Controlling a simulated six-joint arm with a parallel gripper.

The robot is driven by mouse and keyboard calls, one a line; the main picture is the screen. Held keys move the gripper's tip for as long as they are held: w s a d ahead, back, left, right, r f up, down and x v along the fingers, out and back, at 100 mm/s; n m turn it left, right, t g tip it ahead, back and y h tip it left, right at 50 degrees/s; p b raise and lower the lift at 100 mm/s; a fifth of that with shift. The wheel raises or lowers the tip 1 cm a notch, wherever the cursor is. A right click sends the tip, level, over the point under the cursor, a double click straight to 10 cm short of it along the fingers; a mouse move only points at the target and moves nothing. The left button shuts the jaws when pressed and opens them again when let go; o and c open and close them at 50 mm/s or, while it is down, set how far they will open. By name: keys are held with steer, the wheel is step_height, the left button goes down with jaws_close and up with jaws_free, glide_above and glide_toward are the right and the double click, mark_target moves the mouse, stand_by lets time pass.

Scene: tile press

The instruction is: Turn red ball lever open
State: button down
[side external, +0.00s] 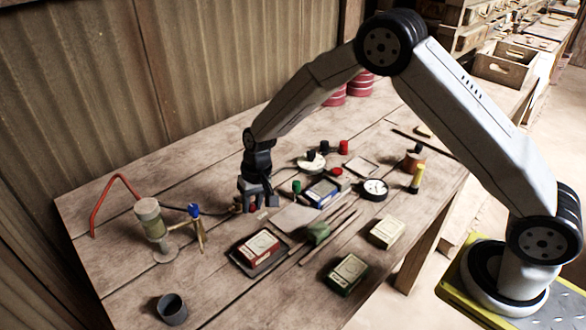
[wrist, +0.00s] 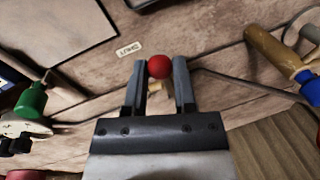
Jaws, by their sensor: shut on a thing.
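The red ball (wrist: 159,67) of the lever sits between the two fingertips of my gripper (wrist: 162,72) in the wrist view. My gripper is shut on it. A small tan part shows just below the ball between the fingers; most of the lever is hidden by the gripper. A small label reading SHUT (wrist: 130,50) lies on the bench just to the upper left of the ball. In the side external view my gripper (side external: 257,204) is low over the bench, with a bit of red showing between its fingers.
A green-topped lever (side external: 297,187) stands to the right of my gripper. A blue-topped brass stand (side external: 195,211) and a capped cylinder (side external: 150,218) stand to the left. A dark cable runs near the gripper.

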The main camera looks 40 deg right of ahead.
steer(key=shift+d+n, duration=0.2)
steer(key=shift+n, duration=0.1)
steer(key=d+n, duration=0.1)
steer(key=n, duration=0.1)
steer(key=d+n, duration=0.1)
steer(key=n, duration=0.1)
steer(key=shift+w+g, duration=0.35)
steer(key=shift+g, duration=0.05)
steer(key=n, duration=0.1)
steer(key=w+d+n, duration=0.1)
steer(key=n, duration=0.1)
steer(key=d+n, duration=0.1)
steer(key=shift+w+n+g, duration=0.25)
steer(key=shift+n+g, duration=0.05)
steer(key=shift+g, duration=0.1)
steer(key=w+n, duration=0.1)
steer(key=n, duration=0.1)
steer(key=w+d+n+h, duration=0.1)
steer(key=n, duration=0.1)
steer(key=shift+w+d+n+g, duration=0.1)
steer(key=shift+n+g, duration=0.2)
steer(key=shift+w+d+n+h, duration=0.15)
steer(key=shift+w+n, duration=0.2)
steer(key=shift+n, duration=0.35)
steer(key=shift+w+a+n+h, duration=0.1)
steer(key=shift+w+n, duration=0.3)
steer(key=shift+n, duration=0.3)
steer(key=shift+w+d+n+h, duration=0.15)
steer(key=shift+w+n, duration=0.2)
steer(key=shift+n, duration=0.35)
